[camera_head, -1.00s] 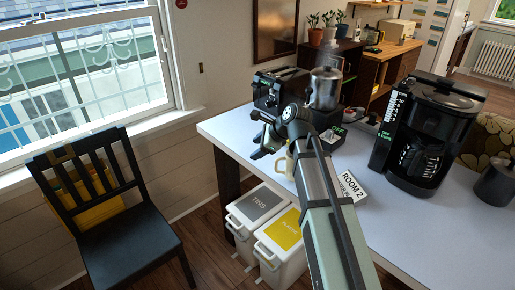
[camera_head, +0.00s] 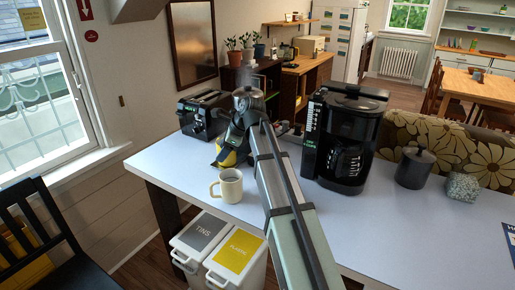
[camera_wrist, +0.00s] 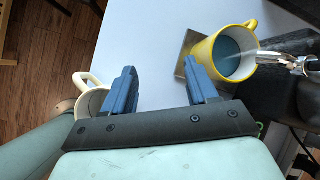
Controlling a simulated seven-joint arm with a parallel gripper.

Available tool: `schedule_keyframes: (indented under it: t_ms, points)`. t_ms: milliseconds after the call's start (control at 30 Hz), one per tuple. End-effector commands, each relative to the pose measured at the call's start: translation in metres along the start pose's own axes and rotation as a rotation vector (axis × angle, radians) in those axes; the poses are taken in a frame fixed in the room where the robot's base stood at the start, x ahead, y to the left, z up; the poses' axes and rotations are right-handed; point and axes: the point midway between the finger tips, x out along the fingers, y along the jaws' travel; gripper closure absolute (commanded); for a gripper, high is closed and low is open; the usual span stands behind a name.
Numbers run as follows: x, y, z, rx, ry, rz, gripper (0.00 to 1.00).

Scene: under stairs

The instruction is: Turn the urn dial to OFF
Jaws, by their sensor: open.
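The metal urn (camera_head: 248,99) stands at the back of the white table, its lower part hidden behind my arm. In the wrist view its metal tap (camera_wrist: 300,65) points at a yellow mug (camera_wrist: 205,51); a pale streak, like liquid, runs from the tap into the mug. I cannot make out the urn dial in either view. My gripper (camera_wrist: 162,90) is open and empty, above the table. The yellow mug is ahead of its right finger.
A cream mug (camera_head: 228,187) stands near the table's front edge; it also shows beside the left finger in the wrist view (camera_wrist: 92,101). A toaster (camera_head: 203,114) is left of the urn, a black coffee maker (camera_head: 350,135) right. Free table lies front right (camera_head: 400,225).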

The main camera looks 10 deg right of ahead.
Motion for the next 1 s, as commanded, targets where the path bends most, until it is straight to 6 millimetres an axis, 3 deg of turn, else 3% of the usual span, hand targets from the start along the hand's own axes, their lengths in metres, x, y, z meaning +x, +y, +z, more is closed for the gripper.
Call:
schedule_keyframes:
  t_ms: [33,200,400,500,667,1000]
  points:
    - [-0.018,-0.03,-0.015,0.058,0.027,-0.004,0.42]
    - [-0.072,-0.082,-0.066,0.235,0.105,0.002,0.42]
    - [-0.116,-0.113,-0.106,0.375,0.164,0.003,0.42]
    - [-0.127,-0.118,-0.115,0.409,0.178,0.004,0.42]
    - [-0.124,-0.118,-0.12,0.422,0.184,0.005,0.42]
    - [-0.072,-0.115,-0.129,0.42,0.183,0.006,0.42]
